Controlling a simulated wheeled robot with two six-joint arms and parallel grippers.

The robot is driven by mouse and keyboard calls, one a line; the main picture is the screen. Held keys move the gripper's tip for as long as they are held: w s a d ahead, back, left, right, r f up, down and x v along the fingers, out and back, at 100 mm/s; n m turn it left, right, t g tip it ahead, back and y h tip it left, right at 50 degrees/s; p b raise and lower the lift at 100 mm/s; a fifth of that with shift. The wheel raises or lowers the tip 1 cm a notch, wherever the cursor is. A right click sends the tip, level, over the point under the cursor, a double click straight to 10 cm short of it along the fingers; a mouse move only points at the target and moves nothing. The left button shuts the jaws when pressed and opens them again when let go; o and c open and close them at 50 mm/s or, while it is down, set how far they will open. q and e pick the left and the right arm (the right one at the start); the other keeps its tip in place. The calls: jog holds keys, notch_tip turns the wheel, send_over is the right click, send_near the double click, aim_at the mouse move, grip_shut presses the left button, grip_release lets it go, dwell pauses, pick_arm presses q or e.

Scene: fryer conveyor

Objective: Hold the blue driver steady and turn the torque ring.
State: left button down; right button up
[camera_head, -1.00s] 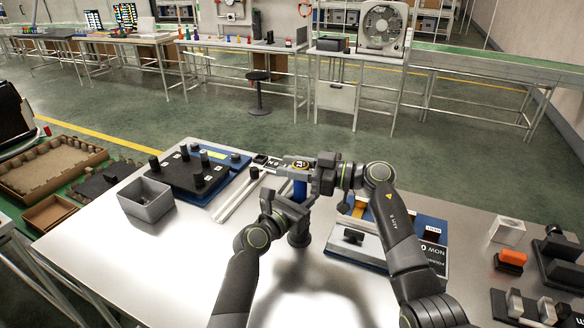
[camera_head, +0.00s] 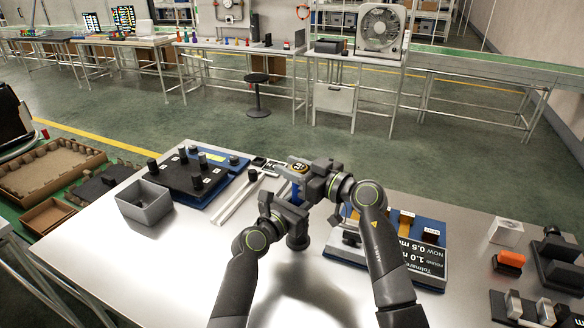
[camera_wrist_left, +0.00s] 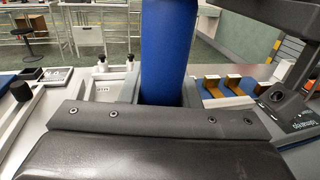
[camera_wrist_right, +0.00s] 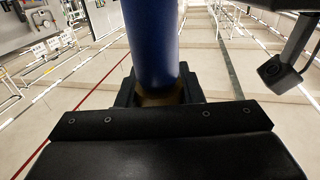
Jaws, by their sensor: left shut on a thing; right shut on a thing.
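The blue driver (camera_head: 295,190) stands roughly upright above the table, with a round dark and yellow dial on its top end. My left gripper (camera_head: 294,202) is shut around its blue body, which fills the middle of the left wrist view (camera_wrist_left: 166,50). My right gripper (camera_head: 300,174) is shut at the top end, around the torque ring. In the right wrist view, the ring (camera_wrist_right: 160,97) shows as a brownish band between the jaws, beside the blue body (camera_wrist_right: 150,40). The jaws hide most of the ring.
Behind and left are a black peg board (camera_head: 185,178) and a grey bin (camera_head: 144,201). To the right are a sign board (camera_head: 425,262) with a partly hidden text and an orange block (camera_head: 511,258). The front of the steel table (camera_head: 180,265) is bare.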

jog(key=o, duration=1)
jog(key=shift+c, duration=0.2)
jog(key=v, duration=1.2)
pick_arm(q)
jog(key=c, duration=1)
grip_release()
